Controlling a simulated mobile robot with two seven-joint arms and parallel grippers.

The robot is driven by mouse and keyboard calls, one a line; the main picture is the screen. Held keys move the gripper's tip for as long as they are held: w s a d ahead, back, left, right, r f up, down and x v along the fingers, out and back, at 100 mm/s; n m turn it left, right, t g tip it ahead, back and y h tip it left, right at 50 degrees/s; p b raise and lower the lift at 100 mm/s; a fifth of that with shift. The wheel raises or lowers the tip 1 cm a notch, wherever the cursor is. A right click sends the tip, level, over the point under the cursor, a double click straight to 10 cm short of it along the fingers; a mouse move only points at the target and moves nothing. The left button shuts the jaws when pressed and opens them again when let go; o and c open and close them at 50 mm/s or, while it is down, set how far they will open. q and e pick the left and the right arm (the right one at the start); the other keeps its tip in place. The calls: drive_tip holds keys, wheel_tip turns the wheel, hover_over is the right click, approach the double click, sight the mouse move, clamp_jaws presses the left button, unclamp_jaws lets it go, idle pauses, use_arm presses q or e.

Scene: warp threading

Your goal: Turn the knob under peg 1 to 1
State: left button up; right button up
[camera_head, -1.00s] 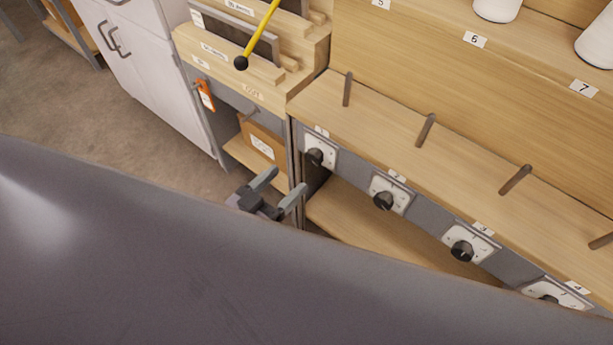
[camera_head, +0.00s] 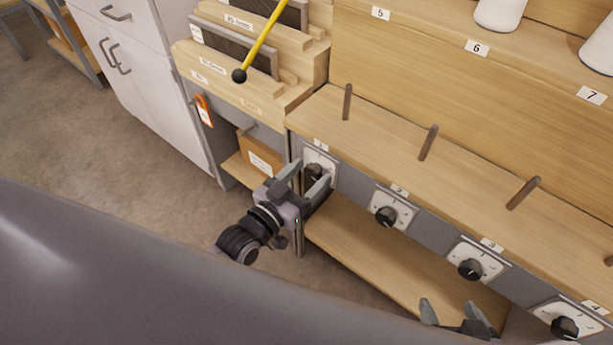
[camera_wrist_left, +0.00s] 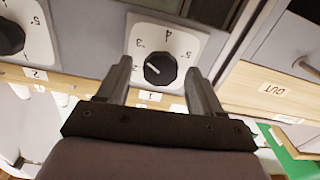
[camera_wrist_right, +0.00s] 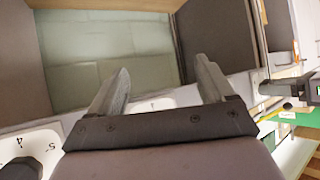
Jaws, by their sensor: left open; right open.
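The black knob (camera_head: 315,171) on a white dial plate sits under peg 1 (camera_head: 347,102), on the grey front rail below label 1 (camera_head: 321,144). My left gripper (camera_head: 307,174) is open in front of this dial, partly covering it. In the left wrist view the knob (camera_wrist_left: 160,69) lies between and beyond the open fingertips (camera_wrist_left: 160,75), with a visible gap on both sides. The dial appears upside down there; the knob's white mark points leftward, its exact number unclear. My right gripper (camera_head: 458,312) is open and empty at the lower right, below the rail; it also shows in the right wrist view (camera_wrist_right: 160,85).
More knobs follow along the rail: knob 2 (camera_head: 386,215), knob 3 (camera_head: 470,269) and knob 4 (camera_head: 565,327). A lower wooden shelf (camera_head: 390,262) lies beneath. An orange tag (camera_head: 204,110) hangs on the left unit. A grey surface fills the lower left.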

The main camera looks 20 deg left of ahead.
use_arm(q)
drive_tip(key=c, duration=1.1)
drive_tip(key=shift+o, duration=0.2)
